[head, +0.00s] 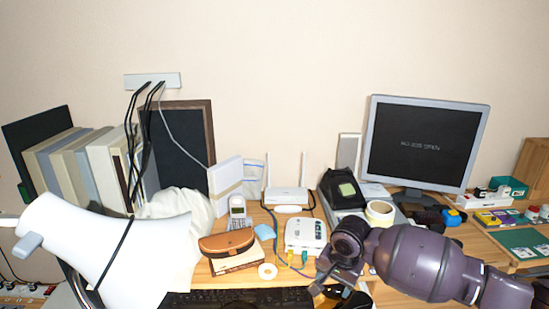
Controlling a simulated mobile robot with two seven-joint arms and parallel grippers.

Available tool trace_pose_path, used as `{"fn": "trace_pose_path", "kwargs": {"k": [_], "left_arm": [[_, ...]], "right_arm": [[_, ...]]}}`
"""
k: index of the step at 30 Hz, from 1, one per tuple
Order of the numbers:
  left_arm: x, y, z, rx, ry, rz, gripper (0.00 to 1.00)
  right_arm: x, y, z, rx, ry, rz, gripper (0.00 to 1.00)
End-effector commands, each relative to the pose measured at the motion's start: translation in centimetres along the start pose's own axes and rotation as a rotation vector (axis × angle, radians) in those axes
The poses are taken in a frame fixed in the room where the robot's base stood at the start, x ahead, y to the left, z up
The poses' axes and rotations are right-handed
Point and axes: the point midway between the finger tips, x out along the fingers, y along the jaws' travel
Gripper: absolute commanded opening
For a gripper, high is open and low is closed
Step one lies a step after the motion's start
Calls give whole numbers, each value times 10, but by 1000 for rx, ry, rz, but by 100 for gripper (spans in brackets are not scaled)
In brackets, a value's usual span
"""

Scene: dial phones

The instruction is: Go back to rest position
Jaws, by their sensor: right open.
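My right arm comes in from the right edge. Its dark purple gripper (334,286) points down and left over the desk front, beside the white box with cables (303,235). Its fingers are small and partly hidden by the wrist, and I see nothing held between them. My left gripper does not show. A grey and white handset phone (238,211) stands upright left of the middle of the desk, behind the brown case (227,243), apart from my gripper.
A large white cone-shaped object (120,245) blocks the left foreground. A black keyboard (235,299) lies at the front edge. A monitor (424,143) stands at the back right, a tape roll (380,211) near my arm. Upright books and binders (75,165) fill the left.

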Motion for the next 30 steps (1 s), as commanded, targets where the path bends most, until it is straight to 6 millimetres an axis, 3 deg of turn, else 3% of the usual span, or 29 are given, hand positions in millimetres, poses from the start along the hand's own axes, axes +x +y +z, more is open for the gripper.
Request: {"fn": "trace_pose_path", "kwargs": {"k": [5,9,14,20,26,30], "left_arm": [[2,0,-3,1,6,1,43],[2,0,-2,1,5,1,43],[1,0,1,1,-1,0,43],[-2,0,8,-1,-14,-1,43],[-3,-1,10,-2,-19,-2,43],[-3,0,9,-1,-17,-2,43]], "right_arm": [[-29,-49,-14,-373,178,-225,64],[-48,-82,-10,-648,350,-393,64],[-58,-98,7,-900,581,-550,64],[-57,-83,22,-1051,856,-625,64],[-46,-43,32,-1081,1055,-591,64],[-34,-5,38,-1059,1142,-529,64]]}}
